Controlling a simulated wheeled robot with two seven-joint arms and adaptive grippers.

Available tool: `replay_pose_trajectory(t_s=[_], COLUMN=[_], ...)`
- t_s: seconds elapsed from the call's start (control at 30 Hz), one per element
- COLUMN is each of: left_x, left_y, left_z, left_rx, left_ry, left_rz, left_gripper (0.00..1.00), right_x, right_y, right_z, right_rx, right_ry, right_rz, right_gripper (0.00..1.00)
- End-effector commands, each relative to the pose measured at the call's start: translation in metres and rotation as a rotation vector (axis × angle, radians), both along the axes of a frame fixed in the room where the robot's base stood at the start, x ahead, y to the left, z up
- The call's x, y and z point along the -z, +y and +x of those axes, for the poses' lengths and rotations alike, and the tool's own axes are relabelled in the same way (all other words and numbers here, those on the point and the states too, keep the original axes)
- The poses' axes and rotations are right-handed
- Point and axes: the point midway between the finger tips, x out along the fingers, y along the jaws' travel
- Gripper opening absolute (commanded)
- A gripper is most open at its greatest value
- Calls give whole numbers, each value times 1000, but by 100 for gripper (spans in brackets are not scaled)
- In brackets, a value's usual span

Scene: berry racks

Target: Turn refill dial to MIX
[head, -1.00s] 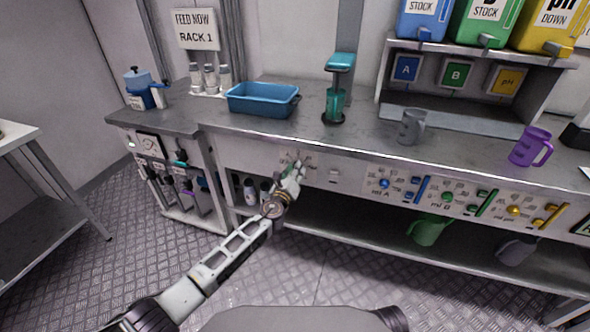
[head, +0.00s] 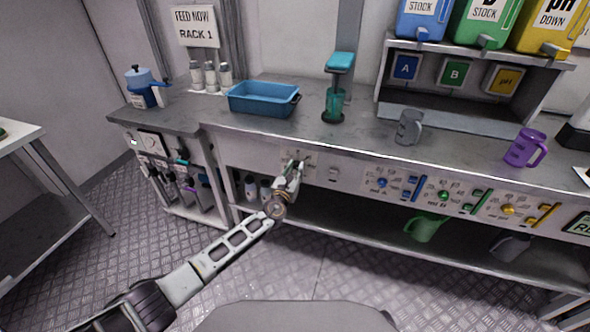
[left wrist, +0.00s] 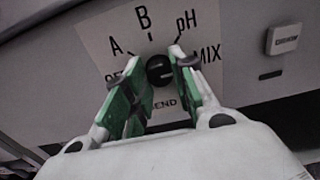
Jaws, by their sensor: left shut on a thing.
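The refill dial is a round black knob (left wrist: 159,70) on a pale label plate (left wrist: 205,22) in the left wrist view. The plate reads A, B, pH, MIX and SEND; one label at left is mostly hidden by a finger. My left gripper (left wrist: 155,62) has its green-padded fingers on either side of the knob and is shut on it. I cannot tell which label the dial points to. In the head view my left gripper (head: 293,166) is at the label plate (head: 308,158) on the bench front and hides the knob. My right gripper is not in view.
A small white button box (left wrist: 283,39) is right of the plate. Dosing panels with coloured knobs (head: 382,183) run further right along the bench front. A blue tub (head: 262,111) and a teal-topped dispenser (head: 340,62) stand on the bench above. A green jug (head: 425,228) is on the lower shelf.

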Motion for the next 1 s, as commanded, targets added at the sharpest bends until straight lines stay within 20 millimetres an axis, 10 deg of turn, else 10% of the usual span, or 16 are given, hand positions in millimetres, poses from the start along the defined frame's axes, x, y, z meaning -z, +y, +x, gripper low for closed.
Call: replay_pose_trajectory(t_s=[0.37,0.4,0.57,1.0], left_x=[2,1,1,1], left_y=[0,0,0,1], left_z=[0,0,0,-1], left_rx=[1,1,1,0], left_ry=[0,0,-1,-1], left_rz=[6,6,5,4], left_gripper=[2,29,49,50], right_x=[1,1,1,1], right_y=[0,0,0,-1], right_z=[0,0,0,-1], right_rx=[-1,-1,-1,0], right_ry=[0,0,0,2], right_rz=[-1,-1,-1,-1], right_gripper=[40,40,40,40])
